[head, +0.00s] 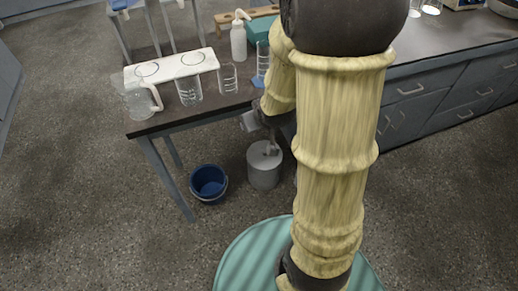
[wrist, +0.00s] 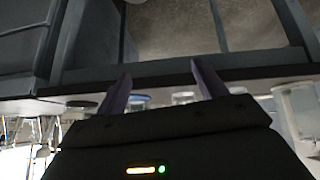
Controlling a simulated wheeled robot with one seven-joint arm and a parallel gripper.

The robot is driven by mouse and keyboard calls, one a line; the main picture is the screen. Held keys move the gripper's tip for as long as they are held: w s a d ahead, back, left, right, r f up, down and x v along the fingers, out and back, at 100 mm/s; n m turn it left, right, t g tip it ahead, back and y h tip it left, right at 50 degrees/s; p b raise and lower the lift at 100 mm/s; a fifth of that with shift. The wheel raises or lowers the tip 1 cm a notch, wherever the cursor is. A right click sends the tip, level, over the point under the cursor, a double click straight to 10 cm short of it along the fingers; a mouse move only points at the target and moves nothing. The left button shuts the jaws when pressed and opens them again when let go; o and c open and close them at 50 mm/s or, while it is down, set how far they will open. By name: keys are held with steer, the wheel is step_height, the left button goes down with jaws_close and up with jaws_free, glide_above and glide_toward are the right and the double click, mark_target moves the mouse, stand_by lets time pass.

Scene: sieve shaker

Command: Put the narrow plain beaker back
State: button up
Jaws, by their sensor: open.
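A narrow clear glass beaker (head: 228,78) stands upright on the bench, just right of the white rack, in the head view. I cannot tell for sure whether it is plain. A wider marked glass beaker (head: 189,92) stands beneath the right part of the white rack (head: 165,70), which has two dark ring openings. A handled glass jug (head: 138,101) stands at the left. My gripper (wrist: 160,80) is open, with nothing visible between its fingers. In the head view it is low by the bench's front edge, partly hidden by my arm.
A glass cylinder with a blue base (head: 262,62) and a white wash bottle (head: 239,40) stand behind the narrow beaker. A blue bucket (head: 208,184) and a grey lidded can (head: 264,172) are on the floor. The bench edge (wrist: 175,72) crosses the wrist view close to the fingers.

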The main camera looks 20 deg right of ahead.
steer(key=s+a+r+m+g, duration=0.1)
steer(key=s+a+g, duration=0.3)
steer(key=s, duration=0.6)
steer(key=shift+s+r+g, duration=0.25)
steer(key=shift+s+g, duration=0.15)
steer(key=w+p+v, duration=0.2)
steer(key=p+v, duration=0.8)
steer(key=p, duration=0.1)
steer(key=w+r+p+v, duration=0.1)
steer(key=w+p+v, duration=0.1)
steer(key=p+v, duration=0.9)
steer(key=shift+w+d+r, duration=0.25)
steer(key=shift+w+d, duration=0.1)
